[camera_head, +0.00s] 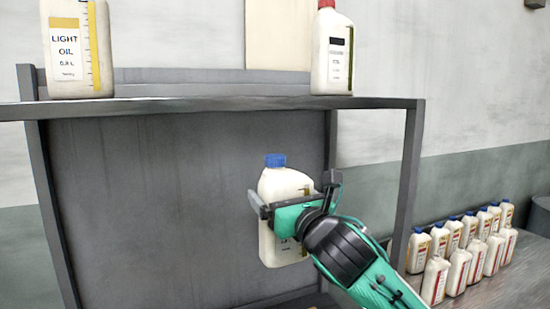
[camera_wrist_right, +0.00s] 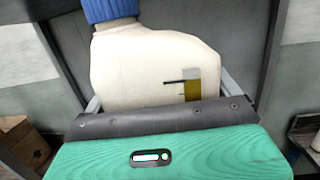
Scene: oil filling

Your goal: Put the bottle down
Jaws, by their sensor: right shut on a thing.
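A white bottle with a blue cap (camera_head: 284,184) is in the middle of the head view, upright or nearly so. My right gripper (camera_head: 288,203) is shut around its upper body, with a finger on each side. In the right wrist view the bottle (camera_wrist_right: 150,70) fills the space above the gripper's dark edge (camera_wrist_right: 165,118), its blue cap partly cut off at the top. The bottle is in front of the grey back panel, below the shelf. Its base is low in the head view, and I cannot tell whether it touches a surface. My left gripper is not in view.
A grey shelf (camera_head: 220,104) spans above the bottle, bearing a light oil bottle (camera_head: 76,50) at left and a red-capped bottle (camera_head: 333,52) at right. Several bottles (camera_head: 460,252) stand in rows at lower right. A box (camera_wrist_right: 22,140) shows at lower left in the wrist view.

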